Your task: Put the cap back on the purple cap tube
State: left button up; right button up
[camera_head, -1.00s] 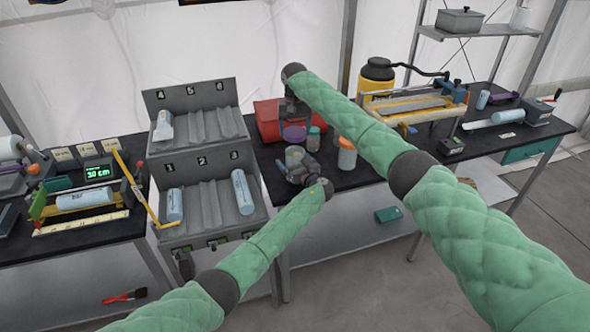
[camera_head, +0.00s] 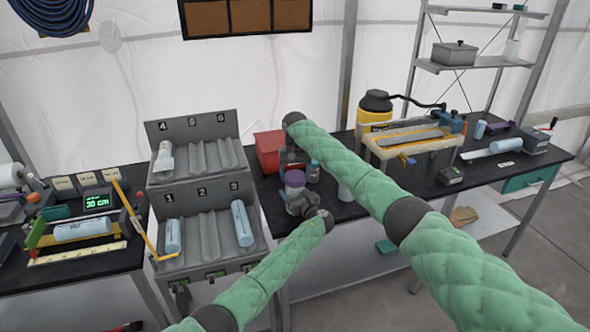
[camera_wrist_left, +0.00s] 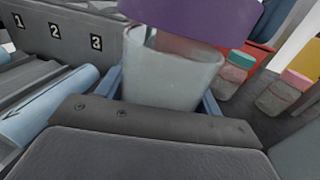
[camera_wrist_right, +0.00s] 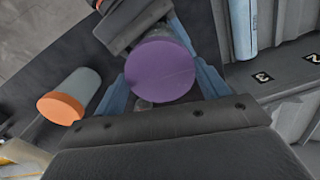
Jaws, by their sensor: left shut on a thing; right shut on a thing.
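The purple cap (camera_head: 295,178) is directly above the pale, translucent tube (camera_head: 293,195) in the head view. My right gripper (camera_wrist_right: 160,78) is shut on the purple cap, which faces its wrist camera between the blue fingers. My left gripper (camera_wrist_left: 168,92) is shut on the tube body, which stands roughly upright between its fingers. In the left wrist view the cap (camera_wrist_left: 195,20) overlaps the tube's top, set a little to the right, and the tube's left rim shows. I cannot tell whether cap and tube touch.
A tube with an orange cap (camera_wrist_right: 60,108) stands close by on the black table. Small jars with a green lid (camera_wrist_left: 241,60) and a pink lid (camera_wrist_left: 297,80) are behind. A red box (camera_head: 268,150) stands at the back. The grey numbered rack (camera_head: 205,225) is at left.

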dwell(0.5)
jog(key=shift+f, duration=0.85)
jog(key=shift+f, duration=0.65)
jog(key=o, duration=1.1)
notch_tip(320, 180, up, 12)
pick_arm(q)
jog(key=o, duration=1.4)
pick_arm(e)
jog(key=shift+w, duration=0.1)
